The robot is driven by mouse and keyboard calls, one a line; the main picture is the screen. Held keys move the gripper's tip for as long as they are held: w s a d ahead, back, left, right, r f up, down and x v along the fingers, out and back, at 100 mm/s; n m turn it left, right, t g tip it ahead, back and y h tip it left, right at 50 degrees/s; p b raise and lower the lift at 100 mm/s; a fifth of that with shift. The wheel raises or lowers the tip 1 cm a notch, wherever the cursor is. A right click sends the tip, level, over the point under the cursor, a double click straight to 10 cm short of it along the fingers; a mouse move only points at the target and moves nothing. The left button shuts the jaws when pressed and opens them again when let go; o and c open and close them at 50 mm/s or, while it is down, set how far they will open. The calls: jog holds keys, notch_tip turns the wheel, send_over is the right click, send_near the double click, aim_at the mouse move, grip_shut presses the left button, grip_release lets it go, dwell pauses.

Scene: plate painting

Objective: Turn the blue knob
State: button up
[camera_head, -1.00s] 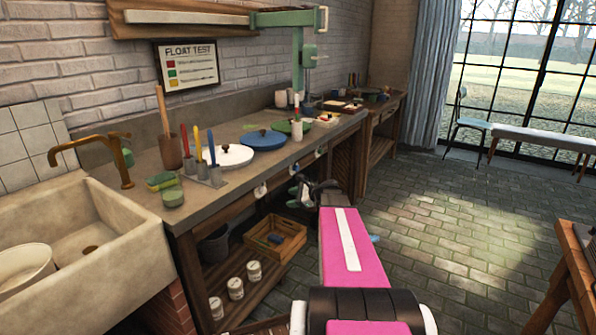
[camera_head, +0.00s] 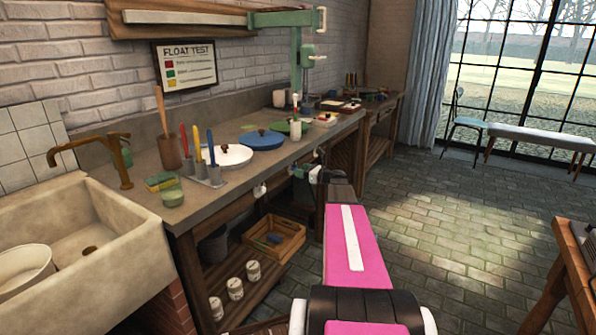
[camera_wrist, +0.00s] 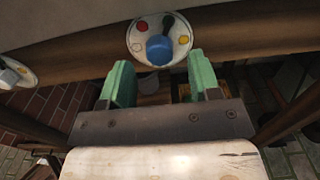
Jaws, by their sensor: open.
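The blue knob (camera_wrist: 159,49) sits on a round white dial (camera_wrist: 139,36) with coloured dots, on the wooden front edge of the workbench, in the upper middle of the wrist view. A dark pointer shows beside the knob. My gripper (camera_wrist: 155,75) is open, its two green fingers pointing toward the dial, one to each side of the knob and a little below it. Nothing is between the fingers. In the head view my gripper (camera_head: 304,173) is at the bench front, and the blue knob cannot be made out there.
Another dial (camera_wrist: 14,74) is on the bench front at the left in the wrist view. The bench (camera_head: 230,190) carries blue, white and green discs. A wooden crate (camera_head: 275,240) stands on the shelf below.

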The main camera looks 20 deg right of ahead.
jog(key=shift+x, duration=1.3)
jog(key=shift+s, duration=0.1)
jog(key=c, duration=0.9)
jog(key=shift+n, duration=0.4)
jog(key=n, duration=2.3)
